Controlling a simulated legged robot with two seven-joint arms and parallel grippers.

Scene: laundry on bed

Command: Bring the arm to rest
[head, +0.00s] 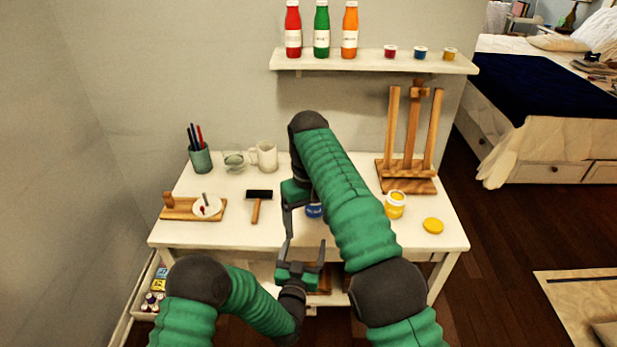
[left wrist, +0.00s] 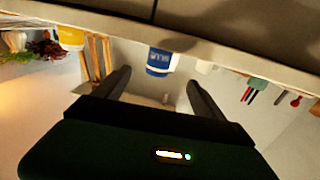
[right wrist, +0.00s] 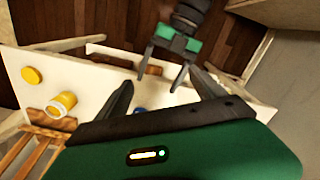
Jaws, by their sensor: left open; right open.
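My left arm comes in from the lower left in the head view. Its gripper (head: 304,248) is open and empty at the table's front edge, fingers pointing up in the picture. In the left wrist view its fingers (left wrist: 155,85) stand apart, with a blue paint pot (left wrist: 160,62) beyond them. My right arm reaches over the table and bends down. Its gripper (head: 289,218) is above the table near the blue pot (head: 314,211), which the arm partly hides. In the right wrist view its fingers (right wrist: 163,88) are spread and empty, and my left gripper shows beyond them.
The white table (head: 275,228) holds an open yellow pot (head: 395,207), a yellow lid (head: 433,226), a wooden easel (head: 410,140), a black-headed tool (head: 258,198), a mug (head: 265,157) and a pen cup (head: 201,160). A shelf (head: 370,62) with bottles hangs above. A bed (head: 545,110) stands right.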

